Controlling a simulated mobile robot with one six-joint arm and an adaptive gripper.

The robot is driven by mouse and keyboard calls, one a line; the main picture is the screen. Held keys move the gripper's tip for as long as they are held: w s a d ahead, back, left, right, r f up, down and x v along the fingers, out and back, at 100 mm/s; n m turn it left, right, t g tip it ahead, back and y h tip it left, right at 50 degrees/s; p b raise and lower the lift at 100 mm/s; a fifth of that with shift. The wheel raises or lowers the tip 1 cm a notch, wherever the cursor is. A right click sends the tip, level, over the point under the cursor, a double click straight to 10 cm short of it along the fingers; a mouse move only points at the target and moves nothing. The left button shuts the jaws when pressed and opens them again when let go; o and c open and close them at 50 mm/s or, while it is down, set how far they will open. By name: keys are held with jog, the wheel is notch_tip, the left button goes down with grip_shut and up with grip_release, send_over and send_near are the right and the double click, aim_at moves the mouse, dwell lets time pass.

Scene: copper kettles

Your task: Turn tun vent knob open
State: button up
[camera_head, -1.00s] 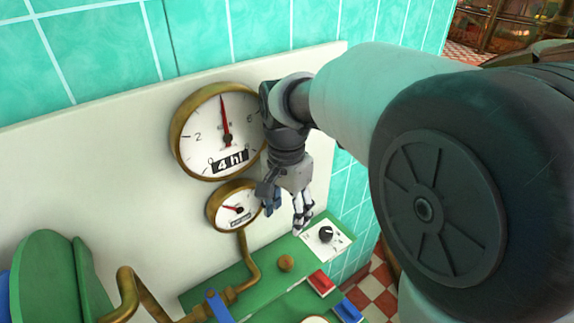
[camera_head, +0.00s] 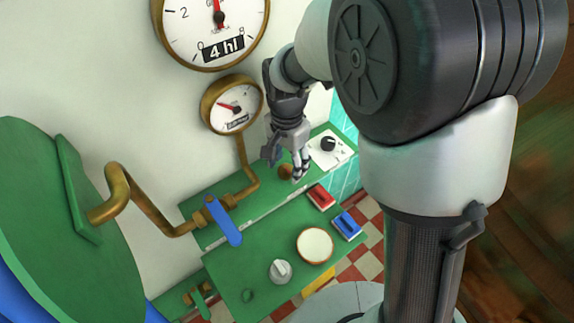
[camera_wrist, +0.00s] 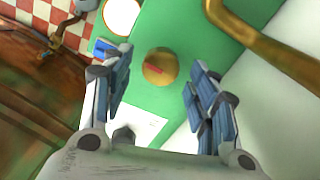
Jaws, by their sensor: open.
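A round brass knob (camera_head: 286,172) with a red mark on its face sits on the green panel (camera_head: 262,228). It also shows in the wrist view (camera_wrist: 159,67), framed between my fingers. My gripper (camera_head: 285,163) is open and points down at this knob, its fingertips close to it in the head view. In the wrist view my gripper (camera_wrist: 148,78) has a finger on either side, with green panel showing between them and the knob. A black knob (camera_head: 328,144) on a white plate is behind and to the right. No label shows which knob is the tun vent.
A red switch (camera_head: 320,197) and a blue switch (camera_head: 347,225) lie right of the brass knob. A blue-handled valve (camera_head: 224,222) on a brass pipe (camera_head: 150,207) is to the left. A small gauge (camera_head: 232,104) hangs above. A grey knob (camera_head: 281,271) is in front.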

jog(key=shift+f, duration=0.25)
jog(key=shift+c, duration=0.5)
jog(key=c, duration=1)
